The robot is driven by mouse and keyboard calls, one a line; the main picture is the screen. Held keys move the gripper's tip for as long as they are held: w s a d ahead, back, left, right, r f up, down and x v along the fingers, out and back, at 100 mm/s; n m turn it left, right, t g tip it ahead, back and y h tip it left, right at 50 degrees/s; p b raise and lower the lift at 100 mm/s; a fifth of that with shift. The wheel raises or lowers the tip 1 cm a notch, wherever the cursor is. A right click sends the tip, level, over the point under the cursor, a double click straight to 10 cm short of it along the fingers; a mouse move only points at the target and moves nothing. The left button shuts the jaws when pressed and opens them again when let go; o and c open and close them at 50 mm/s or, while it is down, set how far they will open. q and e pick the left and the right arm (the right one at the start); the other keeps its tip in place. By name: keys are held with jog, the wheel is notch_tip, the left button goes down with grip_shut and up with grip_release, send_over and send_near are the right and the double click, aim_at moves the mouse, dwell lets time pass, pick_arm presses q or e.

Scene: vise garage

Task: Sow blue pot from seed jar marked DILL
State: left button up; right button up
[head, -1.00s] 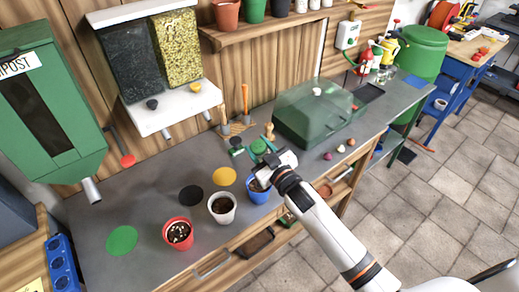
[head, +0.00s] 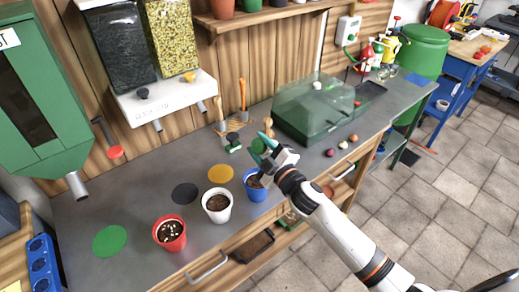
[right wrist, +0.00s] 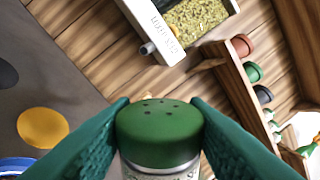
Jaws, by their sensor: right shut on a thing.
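My right gripper (head: 264,143) is shut on a clear jar (right wrist: 160,170) with a green lid (right wrist: 160,118) pierced by several holes. The teal fingers press the lid's sides in the right wrist view; the label is not readable. In the head view, the gripper and green lid are just above and behind the blue pot (head: 250,190). The blue pot stands on the bench with dark soil in it, partly covered by my wrist. Its blue rim seems to show at the lower left of the right wrist view (right wrist: 14,164). My left gripper is not in view.
A white pot (head: 217,212) of soil and a red pot (head: 170,240) with pale bits on its soil stand to the left. Another small dark green-topped item (head: 233,143) sits behind. A clear green-based propagator (head: 312,110) stands right of the gripper. Hoppers hang above.

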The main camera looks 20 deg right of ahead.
jog(key=f+n+b, duration=0.1)
jog(key=n+b, duration=0.1)
jog(key=n, duration=0.1)
jog(key=shift+d+f+y, duration=0.1)
jog(key=shift+f+y, duration=0.25)
jog(key=shift+y, duration=0.05)
jog(key=n, duration=0.1)
jog(key=f+n+b, duration=0.1)
jog(key=shift+w+n, duration=0.1)
jog(key=shift+n, duration=0.3)
jog(key=shift+f+n+y+b, duration=0.35)
jog(key=shift+n+b, duration=0.4)
jog(key=shift+n, duration=0.35)
jog(key=n, duration=0.3)
jog(key=shift+f+y+b, duration=0.25)
jog(key=shift+f+b, duration=0.1)
